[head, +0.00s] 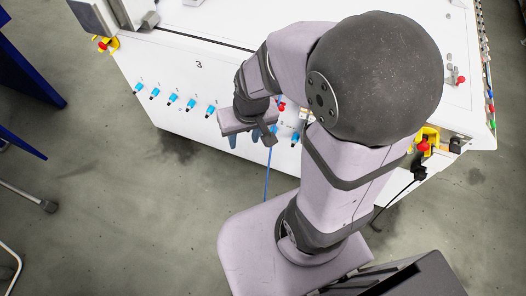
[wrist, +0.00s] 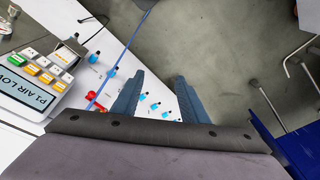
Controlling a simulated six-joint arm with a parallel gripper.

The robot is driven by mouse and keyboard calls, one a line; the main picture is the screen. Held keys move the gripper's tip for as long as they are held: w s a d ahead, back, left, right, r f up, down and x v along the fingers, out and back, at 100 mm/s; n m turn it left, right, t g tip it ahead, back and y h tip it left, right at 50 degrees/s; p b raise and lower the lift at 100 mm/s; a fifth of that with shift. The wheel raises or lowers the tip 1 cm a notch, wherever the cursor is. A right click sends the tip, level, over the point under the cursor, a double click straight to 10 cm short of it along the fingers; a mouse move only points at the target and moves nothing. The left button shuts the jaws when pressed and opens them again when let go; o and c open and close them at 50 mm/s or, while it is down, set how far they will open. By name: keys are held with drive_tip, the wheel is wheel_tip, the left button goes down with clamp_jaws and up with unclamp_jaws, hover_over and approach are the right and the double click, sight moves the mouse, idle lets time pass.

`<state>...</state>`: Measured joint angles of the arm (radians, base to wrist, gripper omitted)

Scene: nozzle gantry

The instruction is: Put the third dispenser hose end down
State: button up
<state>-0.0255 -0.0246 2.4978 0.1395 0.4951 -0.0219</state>
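My gripper (head: 245,138) hangs in front of the white cabinet's sloped front edge, beside the row of blue fittings (head: 191,104). A thin blue hose (head: 267,177) runs down from near the gripper toward the floor. In the wrist view the blue hose (wrist: 122,54) passes to the left of the fingers, not between them, and runs to near a red part (wrist: 97,98). I cannot make out the hose end, nor which fitting is the third.
The white cabinet (head: 199,64) bears a printed 3. A red knob (head: 281,107) sits by the fittings. A button panel (wrist: 40,75) is at the left of the wrist view. A yellow-and-red emergency stop (head: 424,145) is at right.

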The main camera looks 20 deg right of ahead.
drive_tip(key=s+d+g, duration=0.2)
drive_tip(key=s, duration=0.4)
drive_tip(key=shift+s+d+r+n+h, duration=0.25)
drive_tip(key=shift+s+r+n+h, duration=0.1)
drive_tip(key=shift+r+n+h, duration=0.05)
wheel_tip(320, 180, up, 4)
drive_tip(key=p, duration=0.4)
wheel_tip(320, 180, down, 22)
drive_tip(key=b, duration=2.2)
drive_tip(key=shift+f, duration=0.2)
wheel_tip(320, 180, down, 25)
drive_tip(key=b, duration=2.5)
drive_tip(key=shift+a, duration=0.1)
